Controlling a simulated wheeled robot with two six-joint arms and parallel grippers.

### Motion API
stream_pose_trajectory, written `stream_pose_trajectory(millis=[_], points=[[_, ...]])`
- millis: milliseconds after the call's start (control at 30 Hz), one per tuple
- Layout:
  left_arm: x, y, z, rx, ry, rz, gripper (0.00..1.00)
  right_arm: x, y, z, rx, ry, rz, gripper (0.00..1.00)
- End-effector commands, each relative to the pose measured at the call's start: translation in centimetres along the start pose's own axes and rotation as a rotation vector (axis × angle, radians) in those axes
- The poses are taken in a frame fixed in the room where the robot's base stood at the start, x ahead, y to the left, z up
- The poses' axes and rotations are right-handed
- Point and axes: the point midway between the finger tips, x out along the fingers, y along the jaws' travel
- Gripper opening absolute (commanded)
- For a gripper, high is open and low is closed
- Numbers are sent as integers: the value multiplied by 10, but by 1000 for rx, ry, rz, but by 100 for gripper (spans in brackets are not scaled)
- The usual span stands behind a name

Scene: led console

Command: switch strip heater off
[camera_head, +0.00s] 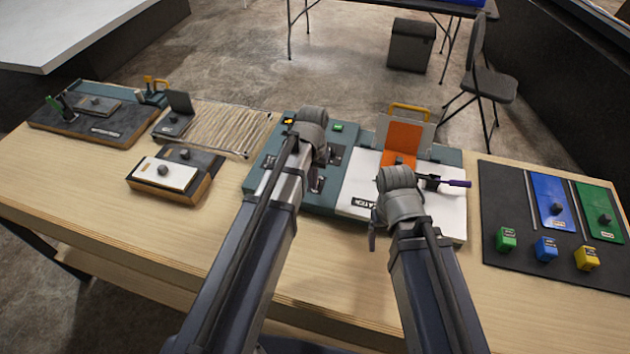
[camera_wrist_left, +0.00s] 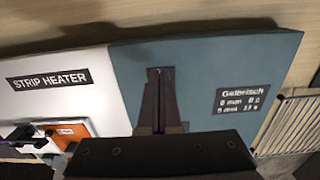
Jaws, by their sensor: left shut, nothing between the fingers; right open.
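The strip heater (camera_head: 351,205) is a white panel at the middle right of the bench, with an orange plate (camera_head: 404,138), a yellow handle and a purple-tipped lever (camera_head: 455,183). In the left wrist view its white face with the STRIP HEATER label (camera_wrist_left: 49,79) is at left, with part of the orange plate (camera_wrist_left: 70,130) and purple part below. My left gripper (camera_wrist_left: 160,74) is shut and empty over the teal panel (camera_wrist_left: 225,62) beside the heater. My right gripper (camera_head: 388,222) is over the heater's white front area, open, mostly hidden by its own wrist.
A wire rack (camera_head: 225,128) and a switch box (camera_head: 165,176) lie left of the console. A black board (camera_head: 502,200) with blue and green panels and small coloured blocks lies at right. Bare wood shows along the bench front.

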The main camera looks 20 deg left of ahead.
Motion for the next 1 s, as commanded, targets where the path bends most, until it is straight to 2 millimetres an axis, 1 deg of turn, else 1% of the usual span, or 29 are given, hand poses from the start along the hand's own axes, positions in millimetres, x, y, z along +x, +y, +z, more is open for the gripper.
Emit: stream_pose_trajectory(millis=[200, 600, 1000], points=[[7, 0, 0, 0, 0, 0, 0, 7, -1, 0, 0, 0, 0, 78], [6, 0, 0, 0, 0, 0, 0, 6, -1, 0, 0, 0, 0, 78], [6, 0, -10, 0, 0, 0, 0, 6, -1, 0, 0, 0, 0, 78]])
